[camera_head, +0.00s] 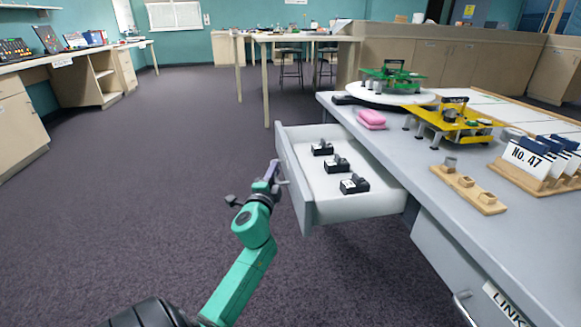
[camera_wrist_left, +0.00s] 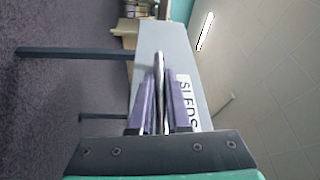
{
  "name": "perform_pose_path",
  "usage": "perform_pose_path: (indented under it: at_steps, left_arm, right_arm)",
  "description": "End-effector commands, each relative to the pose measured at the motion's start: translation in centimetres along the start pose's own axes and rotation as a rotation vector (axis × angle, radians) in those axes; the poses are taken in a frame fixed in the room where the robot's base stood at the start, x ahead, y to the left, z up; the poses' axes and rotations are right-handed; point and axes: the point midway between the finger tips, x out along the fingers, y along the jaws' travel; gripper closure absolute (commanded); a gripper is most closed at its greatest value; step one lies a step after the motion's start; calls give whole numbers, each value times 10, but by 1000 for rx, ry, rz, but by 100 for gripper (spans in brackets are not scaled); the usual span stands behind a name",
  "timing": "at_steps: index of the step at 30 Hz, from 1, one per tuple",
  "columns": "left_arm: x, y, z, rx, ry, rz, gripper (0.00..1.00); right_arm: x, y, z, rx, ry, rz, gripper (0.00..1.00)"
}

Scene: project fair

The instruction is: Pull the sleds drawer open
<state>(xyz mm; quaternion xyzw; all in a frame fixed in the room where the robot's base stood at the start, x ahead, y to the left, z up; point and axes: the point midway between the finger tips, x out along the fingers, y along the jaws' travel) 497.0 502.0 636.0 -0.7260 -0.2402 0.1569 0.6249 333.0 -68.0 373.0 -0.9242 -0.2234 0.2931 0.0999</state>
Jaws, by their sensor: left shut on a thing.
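The sleds drawer (camera_head: 300,185) is pulled out from the grey workbench, with its white tray showing. Several small black sleds (camera_head: 338,163) lie in it in a row. My left gripper (camera_head: 273,172) is at the outer face of the drawer front. In the left wrist view, its two purple fingers (camera_wrist_left: 158,105) are shut on the metal drawer handle (camera_wrist_left: 160,75). The "SLEDS" label (camera_wrist_left: 188,102) is beside the fingers on the grey drawer front. My right gripper is not in view.
On the workbench (camera_head: 400,150) are a pink block (camera_head: 371,118), a yellow stand (camera_head: 450,122), a green device (camera_head: 391,75) on a white disc, a wooden holder (camera_head: 468,188) and "No. 47" cards (camera_head: 527,160). Another drawer (camera_head: 450,265) is below at right. The carpet at left is clear.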

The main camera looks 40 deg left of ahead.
Motion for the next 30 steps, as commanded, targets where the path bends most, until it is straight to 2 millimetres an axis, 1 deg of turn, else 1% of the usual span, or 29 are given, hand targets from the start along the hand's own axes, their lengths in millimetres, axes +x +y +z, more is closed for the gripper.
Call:
perform_pose_path:
  at_steps: [3,8,20,21,23,24,30]
  left_arm:
    - [-6,-1,13,1,0,6,100]
    - [-10,-2,23,-1,1,5,100]
    - [-12,-2,26,-1,2,5,100]
    - [-12,-2,26,-1,2,5,81]
    - [-12,-2,26,-1,2,5,58]
    - [-12,-3,26,-1,1,4,55]
    - [-11,-4,26,-1,1,2,55]
  right_arm:
    - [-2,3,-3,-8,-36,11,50]
    - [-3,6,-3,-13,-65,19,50]
    - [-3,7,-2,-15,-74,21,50]
    - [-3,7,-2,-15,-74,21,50]
    - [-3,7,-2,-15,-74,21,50]
    - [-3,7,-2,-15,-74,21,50]
    - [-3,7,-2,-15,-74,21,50]
